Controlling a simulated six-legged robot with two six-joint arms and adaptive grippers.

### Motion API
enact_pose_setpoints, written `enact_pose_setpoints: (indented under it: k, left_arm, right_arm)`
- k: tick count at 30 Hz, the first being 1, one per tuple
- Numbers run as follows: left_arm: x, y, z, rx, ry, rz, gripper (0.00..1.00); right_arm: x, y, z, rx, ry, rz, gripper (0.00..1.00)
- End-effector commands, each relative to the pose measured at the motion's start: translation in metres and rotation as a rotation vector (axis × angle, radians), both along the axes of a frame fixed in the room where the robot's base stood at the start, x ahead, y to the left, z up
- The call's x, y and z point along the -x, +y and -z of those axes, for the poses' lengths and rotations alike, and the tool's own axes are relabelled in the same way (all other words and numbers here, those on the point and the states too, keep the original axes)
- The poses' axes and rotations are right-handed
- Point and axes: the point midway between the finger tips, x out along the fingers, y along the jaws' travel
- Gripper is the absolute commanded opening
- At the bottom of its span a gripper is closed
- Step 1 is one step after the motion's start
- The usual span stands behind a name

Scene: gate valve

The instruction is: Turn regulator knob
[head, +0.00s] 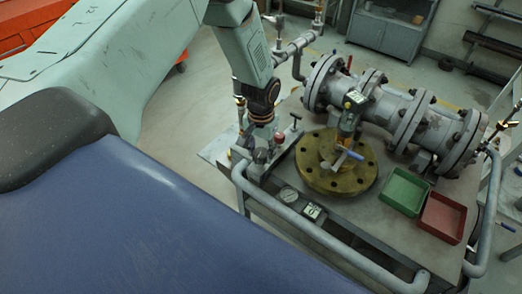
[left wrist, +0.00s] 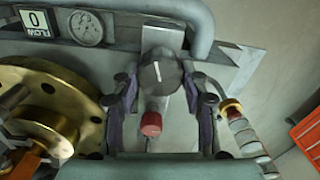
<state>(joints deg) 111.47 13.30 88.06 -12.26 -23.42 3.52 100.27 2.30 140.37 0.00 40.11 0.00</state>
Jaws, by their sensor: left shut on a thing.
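The regulator knob (left wrist: 160,77) is dark and round with a white pointer line, in the upper middle of the left wrist view. It sits on a pale plate near the bench edge. My left gripper (left wrist: 163,88) has one finger on each side of the knob and is shut on it. In the head view my left gripper (head: 260,136) reaches down at the near left corner of the bench, and the arm and gripper hide the knob there. A red cap (left wrist: 151,124) lies between the fingers, nearer the palm. My right gripper is not in view.
A brass flange (head: 340,180) stands beside the gripper. A pressure gauge (left wrist: 86,27) and a small display (left wrist: 38,22) are close by. A grey rail (head: 310,230) runs along the bench edge. Green (head: 403,191) and red (head: 441,217) trays sit at the right, before the flanged pipe (head: 395,108).

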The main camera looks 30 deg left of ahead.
Motion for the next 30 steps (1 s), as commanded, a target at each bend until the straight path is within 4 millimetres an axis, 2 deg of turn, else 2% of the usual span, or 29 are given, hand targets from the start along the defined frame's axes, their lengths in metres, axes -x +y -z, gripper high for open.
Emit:
enact_pose_setpoints:
  k: [8,15,16,24,30]
  left_arm:
    - [-0.0006,0.0004,-0.0016,0.000,-0.002,-0.089,0.13]
    - [-0.0010,0.0004,-0.0005,0.000,-0.003,-0.095,0.13]
    - [-0.0010,0.0005,-0.0005,0.000,-0.003,-0.095,0.46]
    - [-0.0006,0.0004,-0.0002,0.000,-0.002,-0.095,0.67]
    - [-0.0003,0.0004,-0.0001,0.000,-0.001,-0.094,0.67]
  right_arm:
    - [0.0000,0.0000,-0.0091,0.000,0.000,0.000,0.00]
    - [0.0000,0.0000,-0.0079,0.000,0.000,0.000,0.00]
    - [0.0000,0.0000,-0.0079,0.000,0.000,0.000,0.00]
    - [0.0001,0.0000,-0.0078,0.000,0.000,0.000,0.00]
    - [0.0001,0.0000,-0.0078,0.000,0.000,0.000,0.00]
